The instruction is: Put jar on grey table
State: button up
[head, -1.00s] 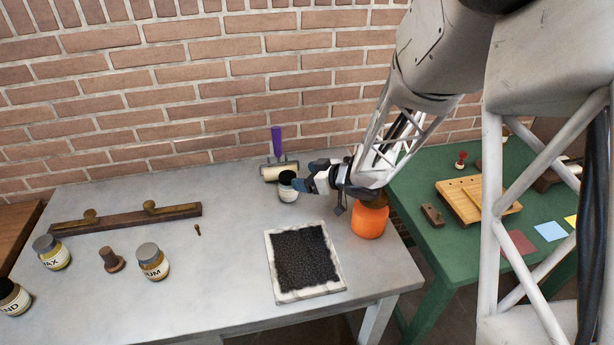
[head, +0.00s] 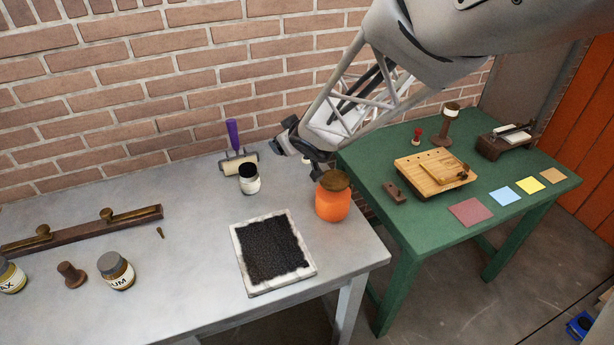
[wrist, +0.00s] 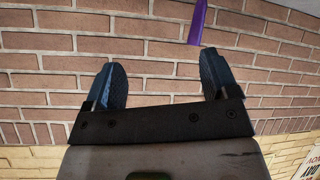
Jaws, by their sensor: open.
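A small white jar with a dark top (head: 249,182) stands upright on the grey table (head: 190,240), toward the back and in front of the brayer. An orange jar with a brown lid (head: 333,202) stands near the table's right edge. Labelled jars with grey lids, one of them reading UM (head: 117,272), stand at the front left. My gripper (head: 302,156) is open and empty, to the right of the white jar and apart from it, by the wall. In the wrist view my open fingers (wrist: 162,70) have only brick wall between them; no jar shows there.
A brayer with a purple handle (head: 236,152) stands behind the white jar. A black-filled tray (head: 243,285) lies in front. A green table (head: 410,225) with a wooden board and coloured cards stands at the right.

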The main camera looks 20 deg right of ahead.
jog(key=s+a+r+m+g, duration=0.1)
jog(key=s+r+g, duration=0.1)
jog(key=s, duration=0.8)
jog(key=s+a+r+m+g, duration=0.1)
jog(key=s+r+m+g, duration=0.1)
jog(key=s, duration=0.8)
jog(key=s+a+r+m+g+h, duration=0.1)
jog(key=s+a+r+g, duration=0.1)
jog(key=s, duration=0.8)
jog(key=r+g, duration=0.1)
jog(key=g, duration=0.1)
jog(key=shift+r+m+g, duration=0.3)
jog(key=shift+r+m, duration=0.1)
